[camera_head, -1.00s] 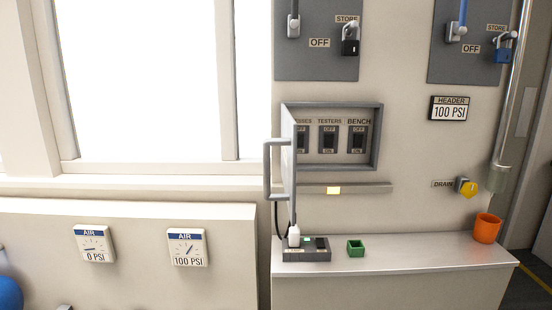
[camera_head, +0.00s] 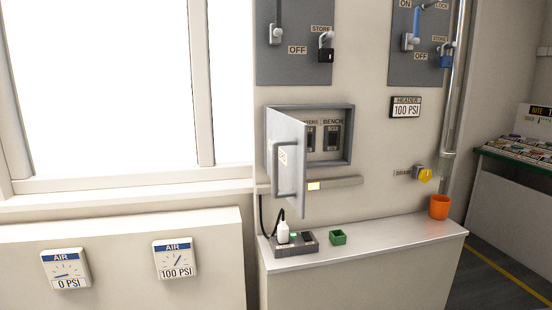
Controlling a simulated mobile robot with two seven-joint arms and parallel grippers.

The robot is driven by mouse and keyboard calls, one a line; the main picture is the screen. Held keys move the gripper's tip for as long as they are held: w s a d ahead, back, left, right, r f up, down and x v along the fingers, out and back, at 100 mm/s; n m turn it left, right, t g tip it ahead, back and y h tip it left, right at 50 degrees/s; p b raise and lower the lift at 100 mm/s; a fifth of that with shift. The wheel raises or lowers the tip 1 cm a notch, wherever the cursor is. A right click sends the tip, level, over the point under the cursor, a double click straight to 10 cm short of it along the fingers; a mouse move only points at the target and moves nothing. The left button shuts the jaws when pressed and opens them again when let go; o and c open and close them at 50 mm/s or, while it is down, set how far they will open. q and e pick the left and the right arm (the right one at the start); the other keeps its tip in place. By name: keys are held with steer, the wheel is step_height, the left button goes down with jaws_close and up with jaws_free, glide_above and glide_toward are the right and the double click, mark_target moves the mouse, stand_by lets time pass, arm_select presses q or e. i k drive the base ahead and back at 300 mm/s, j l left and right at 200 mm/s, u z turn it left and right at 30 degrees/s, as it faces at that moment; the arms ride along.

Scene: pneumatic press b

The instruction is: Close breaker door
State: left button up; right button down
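The breaker door (camera_head: 290,155) is a grey panel with a handle (camera_head: 281,172) on its outer face. It is hinged at the left of the grey breaker box (camera_head: 350,135) and stands open, swung out from the wall. Behind it, breaker switches (camera_head: 333,139) show, with the BENCH label readable. The door hides the left part of the box. Neither of my grippers shows in this view.
Padlocked grey panels (camera_head: 293,60) hang above. A yellow drain valve (camera_head: 424,174) sits right. Floor at right looks open.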

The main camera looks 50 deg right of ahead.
mark_target(286, 136)
steer(key=j+z, duration=0.15)
steer(key=z, duration=0.3)
steer(key=j+z, duration=0.15)
steer(key=z, duration=1.2)
steer(key=i+j, duration=0.05)
